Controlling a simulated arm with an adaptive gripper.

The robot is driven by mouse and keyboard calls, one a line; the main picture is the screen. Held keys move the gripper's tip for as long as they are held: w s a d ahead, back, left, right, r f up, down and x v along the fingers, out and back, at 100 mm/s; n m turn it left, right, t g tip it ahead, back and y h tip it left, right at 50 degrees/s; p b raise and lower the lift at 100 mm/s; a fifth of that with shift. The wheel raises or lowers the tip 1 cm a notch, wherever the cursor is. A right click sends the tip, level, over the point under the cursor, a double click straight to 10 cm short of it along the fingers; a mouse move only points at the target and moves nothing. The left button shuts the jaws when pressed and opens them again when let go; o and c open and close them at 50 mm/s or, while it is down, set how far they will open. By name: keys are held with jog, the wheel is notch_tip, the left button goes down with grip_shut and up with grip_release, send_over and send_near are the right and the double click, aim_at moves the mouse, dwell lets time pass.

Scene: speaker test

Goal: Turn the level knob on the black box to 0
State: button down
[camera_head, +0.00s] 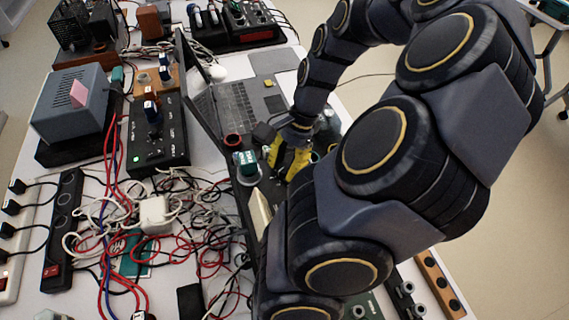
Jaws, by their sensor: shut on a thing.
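A teal knob (246,167) and a red-rimmed round part (233,141) sit on the box left of the fingers. Another black box (172,140) stands further left, with a dark knob (152,111) and a lit green lamp; my gripper is apart from it.
An open laptop (232,104) lies behind my gripper. A grey device (72,100) stands at the left. Tangled red and white cables (195,215) and a power strip (62,225) fill the front left. My arm covers much of the right side.

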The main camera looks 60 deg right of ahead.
jog(key=n+g, duration=0.1)
jog(key=n, duration=0.3)
jog(key=shift+f+n+g, duration=0.1)
jog(key=shift+n+g, duration=0.3)
jog(key=n+g, duration=0.2)
jog(key=n, duration=0.3)
jog(key=n+h, duration=0.1)
jog(key=n, duration=0.2)
jog(key=n+g, duration=0.1)
jog(key=n, duration=0.1)
jog(key=shift+n+g+h, duration=0.3)
jog(key=shift+n+h, duration=0.1)
jog(key=n+h, duration=0.1)
jog(key=n, duration=0.3)
jog(key=shift+n+g+h, duration=0.3)
jog(key=shift+n+h, duration=0.1)
jog(key=c, duration=0.7)
grip_release()
jog(key=shift+c, duration=0.2)
